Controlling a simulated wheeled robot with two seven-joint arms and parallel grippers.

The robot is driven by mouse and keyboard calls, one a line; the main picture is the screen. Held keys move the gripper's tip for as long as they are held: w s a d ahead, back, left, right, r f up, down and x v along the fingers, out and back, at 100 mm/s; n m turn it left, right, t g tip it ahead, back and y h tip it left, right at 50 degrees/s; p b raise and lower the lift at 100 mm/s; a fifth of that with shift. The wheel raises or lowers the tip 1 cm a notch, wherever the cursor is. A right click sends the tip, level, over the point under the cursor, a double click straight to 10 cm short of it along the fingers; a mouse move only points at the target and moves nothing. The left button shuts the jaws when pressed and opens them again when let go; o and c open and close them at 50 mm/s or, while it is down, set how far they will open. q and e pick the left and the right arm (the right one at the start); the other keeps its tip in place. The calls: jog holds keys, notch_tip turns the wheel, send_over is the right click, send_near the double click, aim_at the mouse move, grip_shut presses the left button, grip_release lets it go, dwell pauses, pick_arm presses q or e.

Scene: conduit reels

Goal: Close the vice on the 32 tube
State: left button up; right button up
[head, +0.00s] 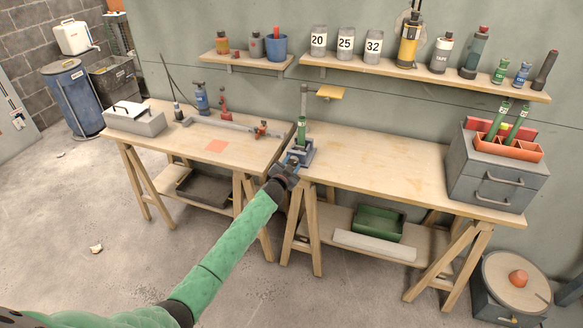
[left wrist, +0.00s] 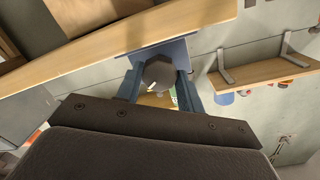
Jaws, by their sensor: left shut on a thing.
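The vice (head: 306,155) is a blue-grey block at the front edge of the workbench, near the gap between the two benches. A green tube (head: 301,131) stands upright at the vice, with a grey length (head: 304,100) above it. I cannot read a size on it or tell how tightly the jaws sit around it. My left gripper (head: 289,168) reaches the front of the vice. In the left wrist view its blue fingers are shut on a dark, many-sided knob (left wrist: 159,73) at the vice's front. My right gripper is out of view.
The right bench (head: 390,170) is mostly bare, with a grey drawer box and orange tray (head: 510,147) at its right end. The left bench (head: 210,148) holds a toolbox (head: 135,120) and tools. Jars marked 20, 25 and 32 (head: 373,45) stand on the shelf.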

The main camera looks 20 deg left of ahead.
pick_arm(q)
jog(key=m+b, duration=0.1)
jog(key=m, duration=0.4)
jog(key=shift+y+b, duration=0.3)
jog(key=m, duration=0.2)
jog(key=shift+m+b, duration=0.35)
jog(key=shift+m, duration=0.05)
jog(key=m, duration=0.2)
jog(key=shift+d+m+y, duration=0.1)
jog(key=shift+m+y, duration=0.2)
jog(key=shift+m, duration=0.1)
jog(key=shift+m+b, duration=0.35)
jog(key=shift+m, duration=0.35)
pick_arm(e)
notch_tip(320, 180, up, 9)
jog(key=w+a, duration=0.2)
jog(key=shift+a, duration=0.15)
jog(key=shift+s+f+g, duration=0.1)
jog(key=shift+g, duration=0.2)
pick_arm(q)
jog(key=o, duration=0.9)
jog(key=shift+o, duration=0.4)
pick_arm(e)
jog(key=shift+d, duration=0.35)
